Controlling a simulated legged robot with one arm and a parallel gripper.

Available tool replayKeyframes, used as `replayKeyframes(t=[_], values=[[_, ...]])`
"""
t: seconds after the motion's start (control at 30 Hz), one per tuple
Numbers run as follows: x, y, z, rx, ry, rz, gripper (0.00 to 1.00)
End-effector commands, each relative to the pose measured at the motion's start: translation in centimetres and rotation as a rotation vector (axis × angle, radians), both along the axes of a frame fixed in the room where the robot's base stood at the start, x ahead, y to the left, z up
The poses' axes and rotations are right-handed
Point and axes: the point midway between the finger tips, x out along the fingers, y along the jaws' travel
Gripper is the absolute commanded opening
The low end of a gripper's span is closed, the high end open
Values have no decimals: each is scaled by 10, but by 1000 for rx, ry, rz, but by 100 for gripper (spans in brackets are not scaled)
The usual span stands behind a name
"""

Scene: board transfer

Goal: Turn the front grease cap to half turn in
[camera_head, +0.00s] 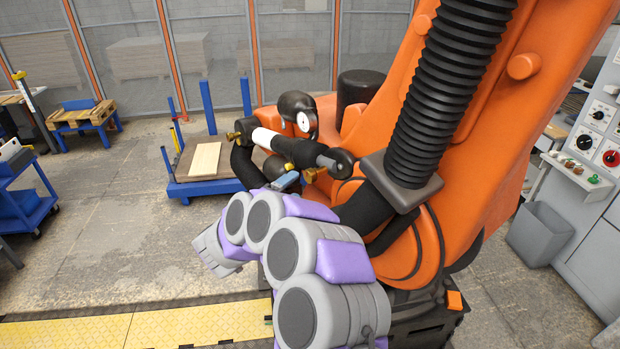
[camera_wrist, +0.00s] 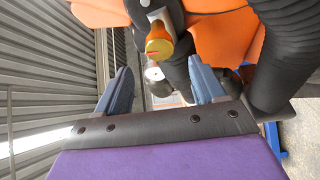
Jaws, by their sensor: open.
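A brass grease cap (camera_wrist: 159,46) with a red mark on its face sits on the end of a light grey cylinder in the wrist view. My gripper (camera_wrist: 159,63) is open, with one blue-grey finger on each side below the cap. Neither finger visibly touches it. In the head view a brass cap (camera_head: 312,174) shows just right of my gripper's blue-grey finger (camera_head: 286,181), and it appears to be the same one. Another brass fitting (camera_head: 233,135) shows farther left on the orange machine (camera_head: 500,130). I cannot read the cap's exact turn.
A round white gauge (camera_head: 303,121), dark cylinders and a thick black ribbed hose (camera_head: 450,80) crowd the cap. A blue-framed cart (camera_head: 195,186) with a board (camera_head: 205,160) stands behind. A control cabinet (camera_head: 595,160) and grey bin (camera_head: 541,233) are at right.

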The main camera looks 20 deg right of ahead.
Motion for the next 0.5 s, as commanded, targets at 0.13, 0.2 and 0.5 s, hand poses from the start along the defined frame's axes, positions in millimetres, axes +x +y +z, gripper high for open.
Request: replayKeyframes(t=[0.13,0.2,0.5], values=[[13,-36,-2,8,0,-4,69],[19,-52,-3,11,1,-4,69],[34,-80,-3,13,1,-2,69]])
